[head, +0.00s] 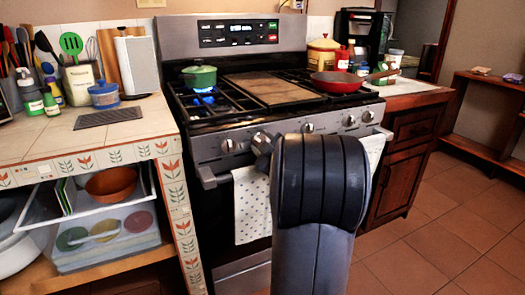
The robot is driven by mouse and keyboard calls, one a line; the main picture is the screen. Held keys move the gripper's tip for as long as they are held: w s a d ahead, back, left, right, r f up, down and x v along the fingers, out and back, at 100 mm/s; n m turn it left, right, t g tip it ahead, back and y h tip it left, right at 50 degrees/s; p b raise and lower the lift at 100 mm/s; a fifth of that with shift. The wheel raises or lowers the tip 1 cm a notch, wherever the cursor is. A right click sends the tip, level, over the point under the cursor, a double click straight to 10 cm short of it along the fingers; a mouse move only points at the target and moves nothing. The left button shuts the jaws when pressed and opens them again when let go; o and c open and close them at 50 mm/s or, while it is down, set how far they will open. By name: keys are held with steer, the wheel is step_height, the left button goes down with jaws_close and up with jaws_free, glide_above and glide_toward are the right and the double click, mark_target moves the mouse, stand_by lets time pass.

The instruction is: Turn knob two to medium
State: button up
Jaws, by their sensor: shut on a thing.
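The stove's front panel (212,152) carries a row of metal knobs. The leftmost knob (228,146) is in plain view. My gripper (262,145) is at the panel just right of it, shut on the second knob, which is mostly hidden behind the gripper and my dark arm link. Its pointer and setting cannot be seen. Three more knobs show to the right: one near the middle (307,128) and two farther right (349,121), (367,117). A blue flame (204,94) burns under the green pot (199,77) at the left burner.
A red pan (335,82) sits on the right burner, its handle pointing right. A griddle (262,88) covers the middle. A dotted towel (252,205) hangs on the oven handle below my gripper. A tiled counter (60,150) stands at left. Floor at right (430,240) is clear.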

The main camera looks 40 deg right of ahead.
steer(key=shift+f+n+b, duration=0.1)
steer(key=shift+n+b, duration=2.5)
steer(key=shift+n, duration=1.6)
steer(key=o, duration=1)
steer(key=shift+c, duration=0.2)
